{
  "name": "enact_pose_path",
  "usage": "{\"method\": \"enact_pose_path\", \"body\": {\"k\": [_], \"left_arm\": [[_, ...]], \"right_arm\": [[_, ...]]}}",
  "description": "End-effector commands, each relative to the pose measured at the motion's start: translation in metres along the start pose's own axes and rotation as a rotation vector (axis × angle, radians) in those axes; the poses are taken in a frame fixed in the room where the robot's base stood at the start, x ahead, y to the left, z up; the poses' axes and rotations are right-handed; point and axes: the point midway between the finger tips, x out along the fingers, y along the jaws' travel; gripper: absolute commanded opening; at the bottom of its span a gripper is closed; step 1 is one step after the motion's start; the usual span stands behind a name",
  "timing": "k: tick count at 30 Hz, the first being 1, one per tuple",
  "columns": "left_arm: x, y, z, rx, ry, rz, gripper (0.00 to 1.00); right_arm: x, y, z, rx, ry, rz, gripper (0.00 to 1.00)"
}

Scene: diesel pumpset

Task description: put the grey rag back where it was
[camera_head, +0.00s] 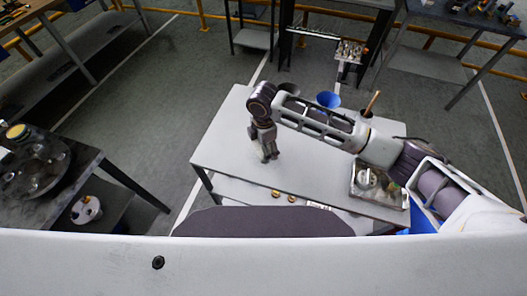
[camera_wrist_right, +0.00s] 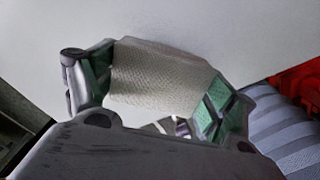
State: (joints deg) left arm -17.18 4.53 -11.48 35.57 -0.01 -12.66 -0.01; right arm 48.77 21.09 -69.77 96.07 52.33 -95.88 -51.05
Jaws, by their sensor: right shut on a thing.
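My right gripper (camera_head: 270,154) points down over the left-middle part of the pale table (camera_head: 222,135) in the head view. In the right wrist view the gripper (camera_wrist_right: 160,78) is shut on the light grey rag (camera_wrist_right: 155,75), which spans between its two green-padded fingers. The pale surface lies behind the rag; whether the rag touches it I cannot tell. In the head view the rag cannot be made out against the table and the fingers. My left gripper is in neither view.
A metal tray (camera_head: 405,204) with several parts stands at the table's right end. A blue funnel (camera_head: 328,99) and a wooden handle (camera_head: 373,102) show behind my right arm. Small brass-coloured parts (camera_head: 276,193) lie on the lower shelf. The table's left side is clear.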

Motion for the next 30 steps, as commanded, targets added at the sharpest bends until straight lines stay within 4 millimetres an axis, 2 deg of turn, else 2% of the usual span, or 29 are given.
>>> {"method": "enact_pose_path", "body": {"k": [5, 16, 30], "left_arm": [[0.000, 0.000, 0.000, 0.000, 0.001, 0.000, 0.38], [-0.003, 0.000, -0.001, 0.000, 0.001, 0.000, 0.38], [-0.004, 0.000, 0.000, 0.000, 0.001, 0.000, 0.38]], "right_arm": [[0.002, 0.000, 0.000, 0.000, 0.000, -0.001, 0.62], [0.034, 0.000, 0.000, 0.000, 0.000, 0.000, 0.62], [0.039, 0.000, 0.000, 0.000, 0.000, 0.000, 0.62]]}}
